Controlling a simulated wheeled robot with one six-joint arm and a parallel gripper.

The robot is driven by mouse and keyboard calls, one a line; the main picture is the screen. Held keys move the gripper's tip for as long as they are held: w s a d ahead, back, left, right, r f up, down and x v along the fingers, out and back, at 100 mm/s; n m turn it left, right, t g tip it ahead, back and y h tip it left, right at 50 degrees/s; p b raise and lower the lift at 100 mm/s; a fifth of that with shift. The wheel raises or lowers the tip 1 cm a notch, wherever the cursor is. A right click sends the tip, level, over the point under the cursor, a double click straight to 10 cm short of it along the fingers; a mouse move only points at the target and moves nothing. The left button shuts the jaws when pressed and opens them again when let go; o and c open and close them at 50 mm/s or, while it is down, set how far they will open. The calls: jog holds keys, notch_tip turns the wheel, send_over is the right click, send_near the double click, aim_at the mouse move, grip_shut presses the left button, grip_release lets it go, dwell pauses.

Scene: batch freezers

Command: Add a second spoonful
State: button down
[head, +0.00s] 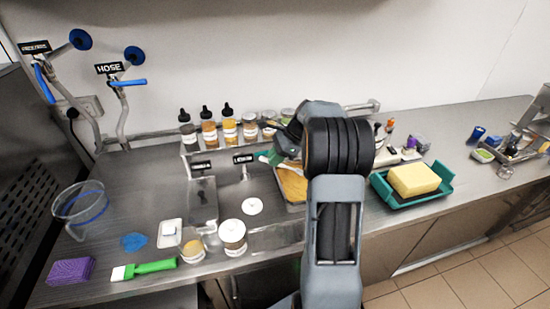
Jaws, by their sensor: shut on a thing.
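My arm rises through the middle of the head view, and its large dark joint hides my gripper and anything held in it. No spoon can be made out for certain. A white and green item (266,157) shows just left of the arm, too small to identify. A jar with a pale top (232,236) stands near the counter's front. A smaller jar with tan contents (192,250) stands left of it. A flat white disc (252,206) lies behind the jars. A small white device (170,232) sits to their left. A tan-filled tray (293,186) is partly hidden by my arm.
Dropper bottles (208,128) and small jars line a raised shelf at the back. A clear pitcher (80,208), a purple sponge (71,271) and a green-handled brush (145,269) are at left.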

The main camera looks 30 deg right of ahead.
jog(key=shift+s+d+f+b, duration=0.1)
jog(key=shift+d+f+b, duration=0.35)
jog(key=shift+f+b, duration=0.4)
jog(key=shift+s+d+f+b, duration=0.15)
jog(key=shift+d+f+b, duration=0.35)
jog(key=shift+f+b, duration=0.35)
jog(key=shift+s+d+f+b, duration=0.1)
jog(key=shift+d+f+b, duration=0.35)
jog(key=shift+f+b, duration=0.4)
jog(key=shift+w+a+f+h, duration=0.1)
jog(key=shift+a+f+h, duration=0.3)
jog(key=shift+a+h, duration=0.1)
jog(key=r+p, duration=0.5)
jog(key=shift+w+a, duration=0.1)
jog(key=shift+a, duration=0.15)
jog(key=a+h+p, duration=0.1)
jog(key=a+g+h+p, duration=0.1)
jog(key=shift+w+r+h, duration=0.1)
jog(key=shift+w+h, duration=0.15)
jog(key=shift+h, duration=0.15)
jog(key=shift+a+h, duration=0.3)
jog(key=shift+h, duration=0.3)
jog(key=shift+w, duration=0.1)
